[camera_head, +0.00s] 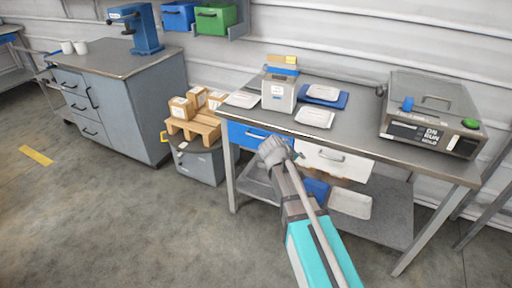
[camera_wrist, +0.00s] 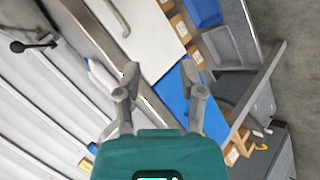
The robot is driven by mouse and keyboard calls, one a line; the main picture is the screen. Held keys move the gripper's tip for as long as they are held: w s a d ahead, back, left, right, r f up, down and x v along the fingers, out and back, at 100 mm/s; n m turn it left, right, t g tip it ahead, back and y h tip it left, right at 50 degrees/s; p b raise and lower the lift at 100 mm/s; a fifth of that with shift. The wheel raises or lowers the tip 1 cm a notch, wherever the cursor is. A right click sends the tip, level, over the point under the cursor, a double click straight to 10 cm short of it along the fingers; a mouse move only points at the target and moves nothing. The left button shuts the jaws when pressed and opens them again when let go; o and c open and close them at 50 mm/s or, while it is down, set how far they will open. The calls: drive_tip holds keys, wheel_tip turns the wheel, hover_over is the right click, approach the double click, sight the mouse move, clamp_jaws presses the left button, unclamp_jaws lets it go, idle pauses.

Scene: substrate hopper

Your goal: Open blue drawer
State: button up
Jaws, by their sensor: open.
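The blue drawer (camera_head: 238,132) is set under the left part of the workbench top and looks shut. Its dark bar handle shows at its front, left of my gripper. My gripper (camera_head: 272,147) is in front of the right part of the blue drawer, close to the white drawer's edge. In the wrist view the blue drawer front (camera_wrist: 178,92) lies beyond and between the spread fingers of my gripper (camera_wrist: 160,75). The jaws are open and empty. The drawer's handle cannot be made out in the wrist view, and I cannot tell whether any finger touches the front.
A white drawer (camera_head: 332,163) sits right of the blue one. The workbench top (camera_head: 358,140) carries a white box, trays and a grey machine (camera_head: 432,112). A grey bin (camera_head: 200,160) stands left of the bench below a pallet of boxes. Open floor lies in front.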

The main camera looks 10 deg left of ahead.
drive_tip(key=w+a+f+n+t+b, duration=0.35)
drive_tip(key=w+a+b, duration=0.3)
drive_tip(key=a, duration=0.35)
drive_tip(key=n+t+b, duration=0.4)
drive_tip(key=b, duration=0.1)
approach(256, 136)
drive_tip(key=s, duration=0.3)
drive_tip(key=shift+s+a+r+y, duration=0.15)
drive_tip(key=shift+s+a+y, duration=0.05)
drive_tip(key=shift+a+y, duration=0.2)
drive_tip(key=shift+w, duration=0.1)
drive_tip(key=b+x, duration=0.3)
drive_tip(key=x, duration=1)
drive_tip(key=shift+w+d+r, duration=0.1)
drive_tip(key=shift+w, duration=0.2)
clamp_jaws()
